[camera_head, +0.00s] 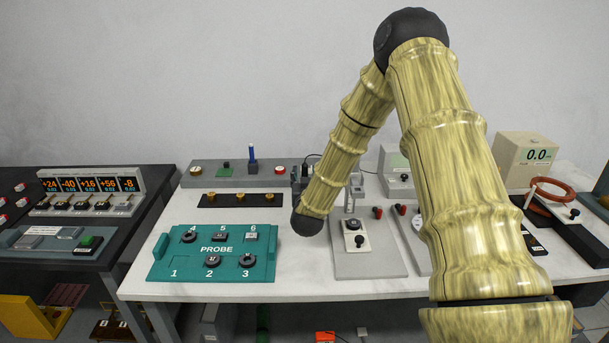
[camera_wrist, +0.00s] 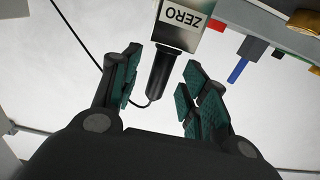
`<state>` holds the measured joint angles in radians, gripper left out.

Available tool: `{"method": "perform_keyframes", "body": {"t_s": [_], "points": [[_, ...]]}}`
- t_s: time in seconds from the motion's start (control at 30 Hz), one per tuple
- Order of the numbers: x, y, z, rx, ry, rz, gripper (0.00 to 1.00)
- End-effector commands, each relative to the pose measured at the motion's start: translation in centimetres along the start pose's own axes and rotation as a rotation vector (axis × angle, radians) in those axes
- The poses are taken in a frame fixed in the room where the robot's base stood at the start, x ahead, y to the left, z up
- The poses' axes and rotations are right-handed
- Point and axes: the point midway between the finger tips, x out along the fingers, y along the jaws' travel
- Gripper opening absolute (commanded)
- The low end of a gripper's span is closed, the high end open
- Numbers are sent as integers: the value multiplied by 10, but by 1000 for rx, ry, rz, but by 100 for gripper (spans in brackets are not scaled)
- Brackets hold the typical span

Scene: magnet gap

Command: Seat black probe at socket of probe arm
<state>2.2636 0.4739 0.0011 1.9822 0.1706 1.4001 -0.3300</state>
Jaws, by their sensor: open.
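The black probe (camera_wrist: 160,74) is a dark cylinder in the wrist view, its far end at a metal block labelled ZERO (camera_wrist: 181,22). A thin black cable runs from its near end. My gripper (camera_wrist: 162,62) is open, with teal-padded fingers on either side of the probe and visible gaps to it. In the head view my arm mostly hides the gripper and the probe. What looks like the probe arm (camera_head: 354,190) is a small metal upright on a grey base, right of my forearm. Its socket is too small to make out.
A teal PROBE board (camera_head: 160,271) with numbered places and several black pieces lies front left. A black strip with brass knobs (camera_head: 240,200) and a grey rail (camera_head: 225,178) lie behind it. A meter reading 0.0 (camera_head: 530,158) and a red coil (camera_head: 552,190) stand right.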

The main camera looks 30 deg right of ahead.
Motion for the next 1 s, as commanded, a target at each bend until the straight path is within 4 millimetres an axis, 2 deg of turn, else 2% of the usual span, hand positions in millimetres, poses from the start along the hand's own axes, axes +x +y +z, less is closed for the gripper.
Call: {"method": "perform_keyframes", "body": {"t_s": [0.2, 0.47, 0.57, 0.73, 1.0], "points": [[20, 0, 0, 0, 0, -1, 44], [23, 0, 0, 0, 1, -1, 44], [23, 0, 0, 0, 0, -1, 30], [22, 0, 0, 0, 0, -1, 0], [22, 0, 0, 0, 0, -1, 0]]}}
